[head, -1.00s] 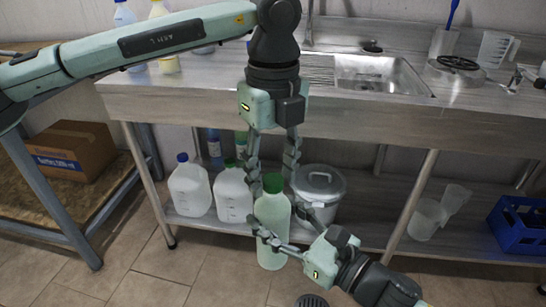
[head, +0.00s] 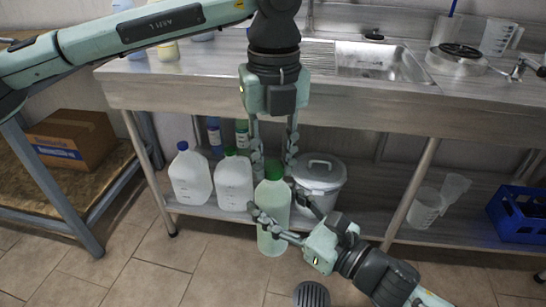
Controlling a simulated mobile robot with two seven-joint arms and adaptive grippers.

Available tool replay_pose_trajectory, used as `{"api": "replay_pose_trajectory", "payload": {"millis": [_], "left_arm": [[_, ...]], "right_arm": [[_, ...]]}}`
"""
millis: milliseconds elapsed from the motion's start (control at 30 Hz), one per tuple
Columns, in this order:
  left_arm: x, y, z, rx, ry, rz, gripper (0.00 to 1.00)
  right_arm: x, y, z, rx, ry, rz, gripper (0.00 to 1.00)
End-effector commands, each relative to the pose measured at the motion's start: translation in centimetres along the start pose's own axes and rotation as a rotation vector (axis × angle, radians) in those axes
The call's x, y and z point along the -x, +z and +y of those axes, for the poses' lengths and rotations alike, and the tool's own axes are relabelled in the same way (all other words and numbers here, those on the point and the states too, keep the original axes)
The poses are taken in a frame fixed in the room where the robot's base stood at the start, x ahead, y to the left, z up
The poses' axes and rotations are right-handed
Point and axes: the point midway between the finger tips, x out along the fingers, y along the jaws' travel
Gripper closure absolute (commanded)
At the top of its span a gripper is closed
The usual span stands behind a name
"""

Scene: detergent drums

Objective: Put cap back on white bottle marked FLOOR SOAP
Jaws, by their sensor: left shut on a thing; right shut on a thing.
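A pale greenish-white bottle (head: 272,228) stands upright in front of the bench, in the middle of the head view. No marking on it is readable. A green cap (head: 274,170) sits at its top; I cannot tell whether it is fully seated. My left gripper (head: 273,168) points down from above, its two fingers on either side of the cap and shut on it.
Two white jugs, one blue-capped (head: 190,178) and one green-capped (head: 233,183), stand on the lower shelf left of the bottle. A grey lidded bucket (head: 322,178) is close on the right. The steel bench edge (head: 400,122) is behind my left gripper. A floor drain (head: 312,295) lies below.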

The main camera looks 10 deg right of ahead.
Motion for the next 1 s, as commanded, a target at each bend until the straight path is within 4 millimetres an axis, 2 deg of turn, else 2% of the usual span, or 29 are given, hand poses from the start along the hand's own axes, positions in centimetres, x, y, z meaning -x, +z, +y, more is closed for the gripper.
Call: {"api": "replay_pose_trajectory", "payload": {"millis": [100,800,1000], "left_arm": [[-0.01,-0.01,-0.03,-0.303,-0.001,0.0,1.0],[-0.11,0.03,-0.07,-2.114,0.0,-0.002,1.0],[-0.13,0.05,-0.05,-2.563,0.002,-0.002,1.0]], "right_arm": [[-0.02,0.21,0.06,0.001,0.002,-0.004,1.0],[-0.02,0.22,0.07,0.001,0.002,-0.004,1.0],[-0.02,0.22,0.08,0.001,0.003,-0.004,1.0]]}}
